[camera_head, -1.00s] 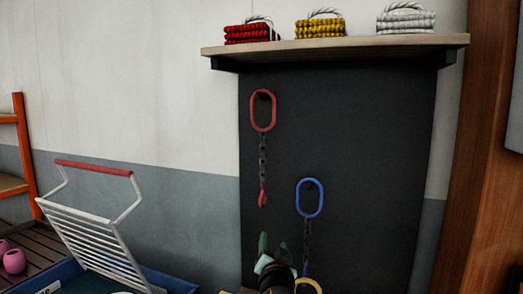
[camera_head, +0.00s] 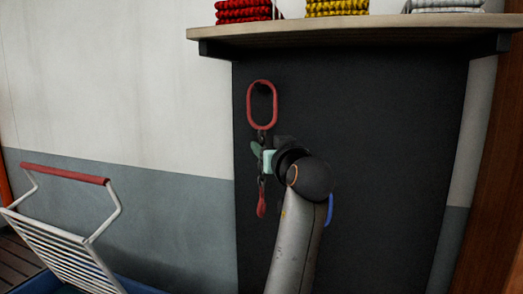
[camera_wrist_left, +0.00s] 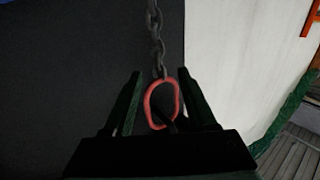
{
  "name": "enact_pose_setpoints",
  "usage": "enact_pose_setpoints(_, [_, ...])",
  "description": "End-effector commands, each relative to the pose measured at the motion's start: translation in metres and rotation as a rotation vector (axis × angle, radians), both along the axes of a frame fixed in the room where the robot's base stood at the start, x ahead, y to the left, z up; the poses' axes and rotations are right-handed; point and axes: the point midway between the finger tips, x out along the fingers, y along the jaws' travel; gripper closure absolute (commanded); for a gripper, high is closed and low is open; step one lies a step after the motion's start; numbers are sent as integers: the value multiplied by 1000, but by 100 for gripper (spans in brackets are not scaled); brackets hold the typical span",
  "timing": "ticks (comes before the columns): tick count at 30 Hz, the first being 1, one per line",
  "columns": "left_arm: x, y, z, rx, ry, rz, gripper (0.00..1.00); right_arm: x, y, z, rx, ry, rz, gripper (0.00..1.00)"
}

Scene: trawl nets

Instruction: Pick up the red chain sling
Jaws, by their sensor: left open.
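The red chain sling hangs on the dark panel, with a red oval ring (camera_head: 262,103) at the top, dark links below it and a red end piece (camera_head: 262,204) at the bottom. My left gripper (camera_head: 262,155) is open at the height of the links, below the ring, and partly covers them. In the left wrist view, the red ring (camera_wrist_left: 148,103) and the chain (camera_wrist_left: 156,40) show between the open fingers. I cannot tell whether the fingers touch the chain. My right gripper is not in view.
A blue ring (camera_head: 330,208) shows beside my arm, mostly hidden. A shelf (camera_head: 350,30) with red, yellow and white rope bundles juts out above the panel (camera_head: 400,130). A white rack with a red bar (camera_head: 65,174) stands at the lower left.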

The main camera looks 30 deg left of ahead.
Motion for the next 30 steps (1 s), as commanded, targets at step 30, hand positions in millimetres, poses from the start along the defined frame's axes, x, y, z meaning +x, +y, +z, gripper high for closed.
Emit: enact_pose_setpoints(30, [47, 48, 2, 1, -1, -2, 61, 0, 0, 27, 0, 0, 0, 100])
